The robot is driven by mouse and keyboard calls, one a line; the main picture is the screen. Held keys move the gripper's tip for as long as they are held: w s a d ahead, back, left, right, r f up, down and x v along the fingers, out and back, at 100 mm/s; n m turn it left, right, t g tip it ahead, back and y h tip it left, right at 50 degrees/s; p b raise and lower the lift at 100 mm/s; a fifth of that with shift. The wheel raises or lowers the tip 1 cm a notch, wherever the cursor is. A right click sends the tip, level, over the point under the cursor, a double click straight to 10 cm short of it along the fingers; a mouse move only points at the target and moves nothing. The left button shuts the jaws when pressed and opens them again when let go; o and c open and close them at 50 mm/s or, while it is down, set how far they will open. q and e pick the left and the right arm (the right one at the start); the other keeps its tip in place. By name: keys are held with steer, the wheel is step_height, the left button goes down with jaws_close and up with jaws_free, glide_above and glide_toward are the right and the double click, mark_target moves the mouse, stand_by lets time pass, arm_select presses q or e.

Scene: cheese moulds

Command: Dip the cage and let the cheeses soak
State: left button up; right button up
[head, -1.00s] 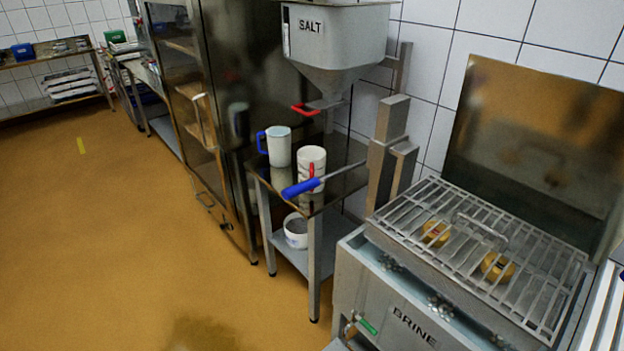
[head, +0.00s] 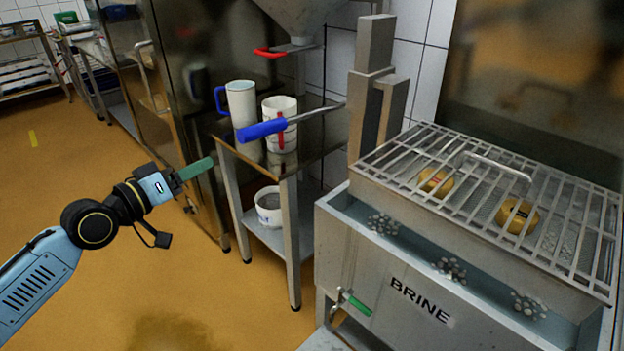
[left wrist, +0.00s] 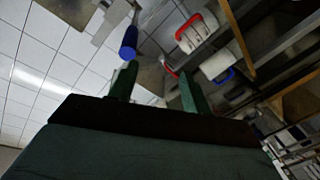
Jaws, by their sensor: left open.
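The cage (head: 398,200), with a barred top and a handle, sits over the brine tank (head: 375,285). Its front wall stands above the tank rim; I cannot tell how deep its bottom reaches. Two yellow cheeses, one left (head: 436,181) and one right (head: 517,216), show through the bars. A lever with a blue grip (head: 262,130) sticks out left from the metal post (head: 370,90). My left gripper (head: 196,169) is open and empty, left of and lower in the picture than the blue grip. In the left wrist view, the blue grip (left wrist: 128,42) appears beyond the open fingers (left wrist: 156,85), apart from them.
A steel side table (head: 235,148) holds a blue-handled jug (head: 241,100) and a white mug (head: 279,135) close behind the lever. A white pot (head: 268,207) stands on its lower shelf. The salt hopper (head: 298,18) hangs above.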

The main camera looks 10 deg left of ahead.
mark_target(255, 133)
arm_select(q)
step_height(255, 133, up, 4)
steer(key=s+d+f+h, duration=0.1)
steer(key=d+h, duration=0.1)
steer(key=d, duration=0.1)
steer(key=shift+m, duration=0.4)
steer(key=b+x, duration=0.1)
steer(key=x, duration=1)
steer(key=shift+d, duration=0.1)
steer(key=shift+w+d, duration=0.4)
steer(key=shift+w, duration=0.2)
arm_select(e)
steer(key=shift+w+r, duration=0.2)
steer(key=shift+w, duration=0.3)
steer(key=shift+w+r, duration=0.15)
steer(key=shift+w, duration=0.3)
arm_select(q)
steer(key=shift+c, duration=0.4)
jaws_close()
arm_select(e)
steer(key=shift+s+f, duration=0.1)
